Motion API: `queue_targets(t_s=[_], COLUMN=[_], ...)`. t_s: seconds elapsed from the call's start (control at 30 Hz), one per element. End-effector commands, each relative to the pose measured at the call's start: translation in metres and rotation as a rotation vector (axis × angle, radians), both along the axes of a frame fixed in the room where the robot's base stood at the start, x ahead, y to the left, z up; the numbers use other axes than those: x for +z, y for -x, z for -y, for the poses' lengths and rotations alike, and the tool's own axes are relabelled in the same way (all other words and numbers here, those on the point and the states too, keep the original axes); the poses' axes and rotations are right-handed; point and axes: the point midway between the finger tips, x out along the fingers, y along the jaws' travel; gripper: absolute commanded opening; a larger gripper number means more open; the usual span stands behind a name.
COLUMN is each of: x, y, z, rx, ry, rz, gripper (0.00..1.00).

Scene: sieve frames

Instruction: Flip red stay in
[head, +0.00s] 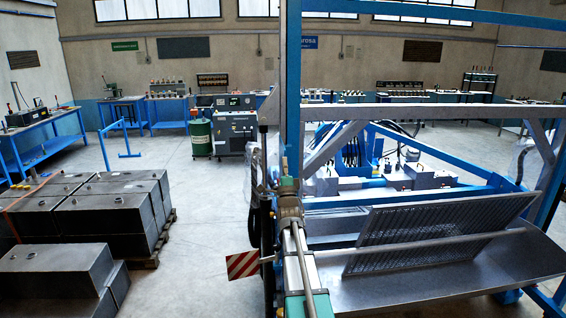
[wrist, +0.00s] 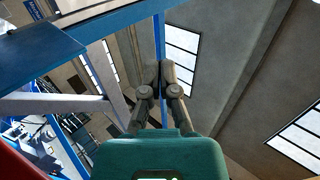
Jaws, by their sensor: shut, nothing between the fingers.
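My gripper (wrist: 159,70) shows in the wrist view with its two grey fingers together, nothing between them, and its teal body below. It points up toward the wall and windows. A plain dark red surface (wrist: 14,165) fills the lower left corner of the wrist view, close to the camera; I cannot tell whether it is the red stay. In the head view a perforated sieve panel (head: 440,232) stands tilted over a grey metal tray (head: 470,268). No red stay can be made out clearly there. My gripper's fingers cannot be made out in the head view.
A blue upright post (head: 292,90) and blue top beam (head: 430,14) frame the machine. A red-and-white striped plate (head: 243,264) sticks out left of it. Grey metal boxes (head: 105,210) stand on a pallet at left.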

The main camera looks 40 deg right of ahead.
Motion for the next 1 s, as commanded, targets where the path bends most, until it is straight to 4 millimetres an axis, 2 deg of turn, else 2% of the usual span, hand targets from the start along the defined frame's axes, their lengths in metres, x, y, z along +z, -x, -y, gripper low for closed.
queue_targets(t_s=[0.67, 0.87, 1.0], x=[-0.002, -0.021, -0.047], y=[-0.002, -0.014, -0.028], z=[-0.003, -0.017, -0.035], rx=[0.0, -0.02, -0.044], ry=[-0.002, -0.014, -0.022], rz=[-0.009, -0.103, -0.236], gripper=[0.0, 0.0, 0.0])
